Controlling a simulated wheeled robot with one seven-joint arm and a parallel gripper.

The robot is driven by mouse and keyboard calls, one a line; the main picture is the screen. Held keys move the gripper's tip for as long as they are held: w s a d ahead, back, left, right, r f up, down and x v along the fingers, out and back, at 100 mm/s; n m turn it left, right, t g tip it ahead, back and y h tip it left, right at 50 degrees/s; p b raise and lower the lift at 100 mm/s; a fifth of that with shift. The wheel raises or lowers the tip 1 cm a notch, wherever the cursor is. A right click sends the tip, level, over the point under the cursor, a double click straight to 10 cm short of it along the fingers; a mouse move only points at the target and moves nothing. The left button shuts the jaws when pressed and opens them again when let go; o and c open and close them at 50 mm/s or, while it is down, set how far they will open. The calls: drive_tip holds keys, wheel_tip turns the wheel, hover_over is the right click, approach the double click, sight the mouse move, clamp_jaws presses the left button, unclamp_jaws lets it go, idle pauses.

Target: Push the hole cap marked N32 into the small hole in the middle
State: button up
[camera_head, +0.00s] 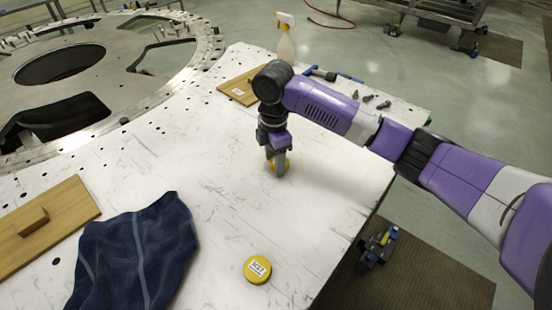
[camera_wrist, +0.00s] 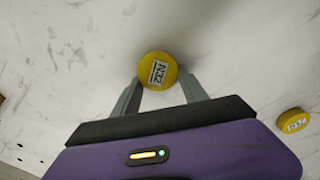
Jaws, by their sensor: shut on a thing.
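The yellow round cap marked N32 (camera_wrist: 158,70) is between the two fingers of my gripper (camera_wrist: 160,88) in the wrist view, label facing the camera. In the head view my gripper (camera_head: 277,166) points down at the white plate (camera_head: 330,205), and only a bit of the yellow cap (camera_head: 287,163) shows behind the fingers. My gripper is shut on this cap, low over or at the plate; I cannot tell if it touches. Several small dark holes show in the plate's left part; I cannot tell which is the middle one.
A second yellow cap (camera_head: 257,268) with a label lies at the plate's front. A dark blue cloth (camera_head: 135,250) and a wooden board with a handle (camera_head: 45,222) lie left. Another board (camera_head: 240,90), a spray bottle (camera_head: 286,42) and dark small parts (camera_head: 370,98) are at the back.

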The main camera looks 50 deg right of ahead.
drive_tip(key=shift+f, duration=0.2)
drive_tip(key=o, duration=1.4)
drive_tip(key=shift+o, duration=0.2)
drive_tip(key=shift+r, duration=0.1)
drive_tip(key=shift+r+b, duration=0.6)
drive_tip(key=shift+r, duration=3.35)
